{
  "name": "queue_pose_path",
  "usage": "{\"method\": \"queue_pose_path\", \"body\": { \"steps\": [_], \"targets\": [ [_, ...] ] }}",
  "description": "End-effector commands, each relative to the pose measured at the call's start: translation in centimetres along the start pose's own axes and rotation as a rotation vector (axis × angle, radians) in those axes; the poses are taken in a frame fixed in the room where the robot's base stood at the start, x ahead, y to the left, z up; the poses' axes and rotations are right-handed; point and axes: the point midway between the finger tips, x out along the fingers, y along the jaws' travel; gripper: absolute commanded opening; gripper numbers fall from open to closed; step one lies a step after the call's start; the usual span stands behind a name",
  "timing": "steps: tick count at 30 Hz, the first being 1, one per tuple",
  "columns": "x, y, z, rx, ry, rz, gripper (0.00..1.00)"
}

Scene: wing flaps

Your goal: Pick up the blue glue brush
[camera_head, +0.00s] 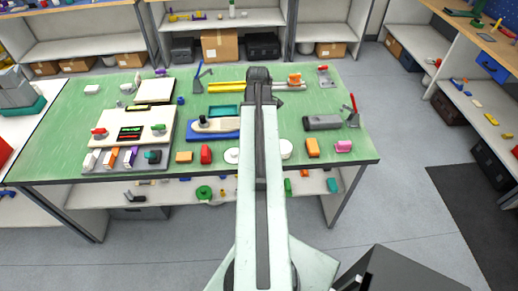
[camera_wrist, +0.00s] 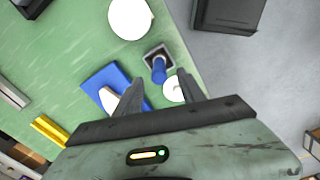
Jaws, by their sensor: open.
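The blue glue brush (camera_wrist: 159,74) shows in the wrist view as a short blue cylinder. It is at a dark grey square holder (camera_wrist: 153,53) near the edge of the green table (camera_wrist: 62,47). I cannot tell how deep it sits in the holder. My gripper (camera_wrist: 160,86) is open and empty, its two fingers spread on either side of the view just below the brush. The brush appears roughly between the finger lines, beyond the tips. In the head view my own arm hides the brush and its holder.
White round items (camera_wrist: 130,18) and (camera_wrist: 174,88) flank the holder. A blue board (camera_wrist: 96,86) with a pale piece lies to the left, and a yellow bar (camera_wrist: 48,131) beyond it.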

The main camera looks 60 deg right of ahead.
Motion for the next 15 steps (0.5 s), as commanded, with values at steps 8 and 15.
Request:
{"method": "queue_pose_path", "body": {
  "steps": [8, 15],
  "targets": [
    [2.0, 0.1, 0.0, 0.001, 0.000, 0.000, 0.47],
    [6.0, 0.2, 0.1, 0.002, 0.000, 0.000, 0.47]
  ]
}}
